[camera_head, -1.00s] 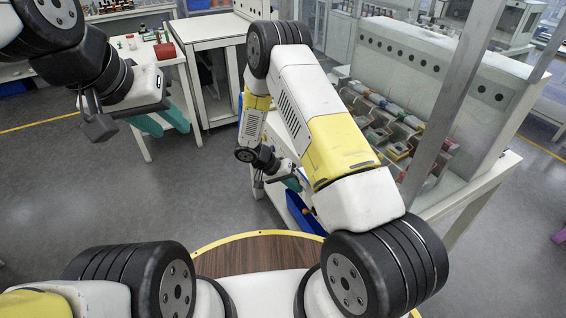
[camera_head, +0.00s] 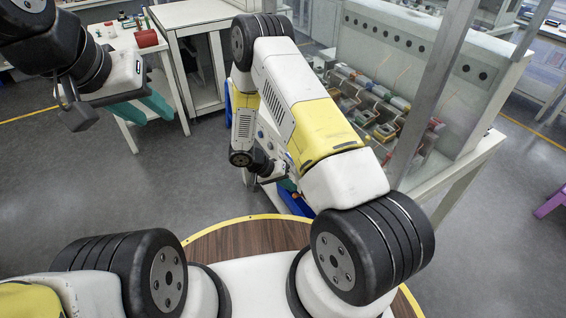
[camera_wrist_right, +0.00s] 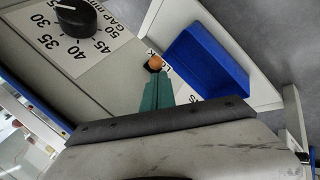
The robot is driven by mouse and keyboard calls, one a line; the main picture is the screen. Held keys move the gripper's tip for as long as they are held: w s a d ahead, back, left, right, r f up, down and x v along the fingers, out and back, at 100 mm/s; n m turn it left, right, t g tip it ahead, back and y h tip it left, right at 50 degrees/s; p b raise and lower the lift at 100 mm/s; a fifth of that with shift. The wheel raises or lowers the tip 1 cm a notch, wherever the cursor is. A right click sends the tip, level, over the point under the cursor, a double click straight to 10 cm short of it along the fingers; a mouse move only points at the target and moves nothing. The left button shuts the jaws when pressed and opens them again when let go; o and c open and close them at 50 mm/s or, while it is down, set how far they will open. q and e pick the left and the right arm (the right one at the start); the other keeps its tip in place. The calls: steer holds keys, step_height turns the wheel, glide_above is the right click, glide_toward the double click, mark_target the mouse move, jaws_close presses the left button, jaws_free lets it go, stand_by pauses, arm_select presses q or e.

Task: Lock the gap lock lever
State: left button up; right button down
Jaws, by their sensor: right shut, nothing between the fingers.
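The gap lock lever shows in the right wrist view as an orange knob (camera_wrist_right: 155,62) on a dark base, beside partly hidden label letters. My right gripper (camera_wrist_right: 158,80) is shut and empty. Its teal fingertips are just below the knob in the picture; I cannot tell whether they touch it. In the head view the right gripper (camera_head: 288,184) is small and low beside the machine's front, partly hidden by my own arm. My left gripper (camera_head: 143,106) hangs at the upper left with its teal fingers apart, empty and away from the machine.
A black dial (camera_wrist_right: 80,18) with a numbered scale is on the panel left of the lever. A blue bin (camera_wrist_right: 207,62) lies close to its right. The machine's workbench (camera_head: 455,175) fills the right side. A side table (camera_head: 120,40) stands at upper left, with clear floor between.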

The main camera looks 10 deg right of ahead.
steer(key=shift+s+a+f+h, duration=0.1)
steer(key=shift+a+f+h, duration=0.05)
steer(key=shift+h, duration=0.15)
steer(key=shift+a+f, duration=0.1)
steer(key=f+h, duration=0.1)
steer(key=h, duration=0.1)
steer(key=a+f+t+h, duration=0.1)
steer(key=f+h, duration=0.1)
steer(key=f+m+h, duration=0.1)
steer(key=f+h, duration=0.1)
steer(key=shift+s+a+t+h, duration=0.3)
steer(key=shift+s+a+t, duration=0.1)
steer(key=shift+w+r, duration=0.1)
stand_by(0.3)
